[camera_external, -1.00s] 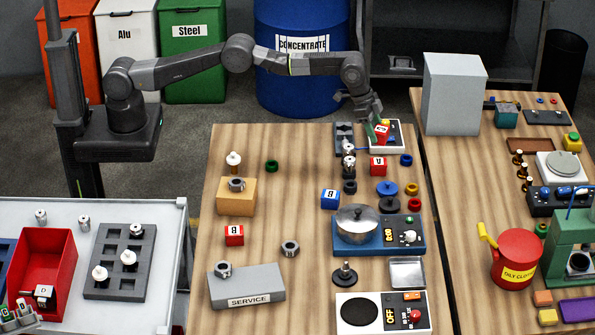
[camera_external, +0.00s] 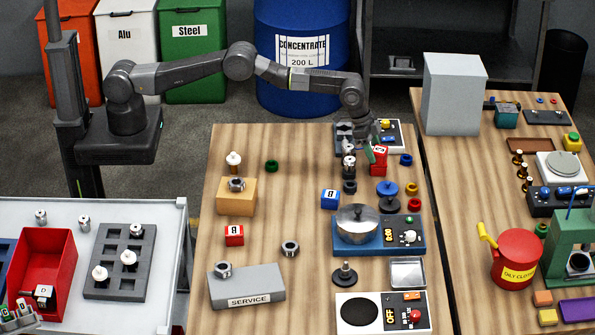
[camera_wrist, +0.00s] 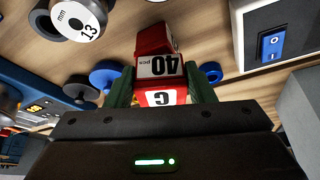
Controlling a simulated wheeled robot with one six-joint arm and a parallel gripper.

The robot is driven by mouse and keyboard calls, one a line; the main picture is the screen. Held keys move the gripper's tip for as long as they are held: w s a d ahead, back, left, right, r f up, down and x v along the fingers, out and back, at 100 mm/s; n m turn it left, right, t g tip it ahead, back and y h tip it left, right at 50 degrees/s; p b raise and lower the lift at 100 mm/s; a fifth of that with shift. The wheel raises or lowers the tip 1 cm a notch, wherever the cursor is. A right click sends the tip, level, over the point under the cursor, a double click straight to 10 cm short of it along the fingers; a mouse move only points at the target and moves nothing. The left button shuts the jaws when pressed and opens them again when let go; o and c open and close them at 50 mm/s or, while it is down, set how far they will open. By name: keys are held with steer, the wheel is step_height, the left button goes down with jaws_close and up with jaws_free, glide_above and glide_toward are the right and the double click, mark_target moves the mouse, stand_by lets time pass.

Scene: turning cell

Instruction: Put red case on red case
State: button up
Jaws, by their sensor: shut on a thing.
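My gripper (camera_external: 373,153) points down near the back right of the middle table, shut on a red case (camera_external: 380,151). The held red case is directly above a second red case (camera_external: 378,168) on the wood. They look stacked or nearly so; I cannot tell whether they touch. In the wrist view, red case surfaces with a "C" label (camera_wrist: 162,98) and a "40 pcs" label (camera_wrist: 158,66) show between the green fingers. Another red case (camera_external: 234,235) stands apart at the table's left.
A metal cylindrical part (camera_external: 349,163) stands close to the left of the gripper. A blue ring (camera_external: 406,159) lies to the right, with a switch panel (camera_external: 394,136) behind. A blue case (camera_external: 330,199) and a pot (camera_external: 357,219) are nearer the front.

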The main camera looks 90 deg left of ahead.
steer(key=o, duration=1.1)
steer(key=shift+r, duration=0.2)
steer(key=b+v, duration=0.3)
steer(key=v, duration=0.9)
steer(key=shift+f, duration=0.1)
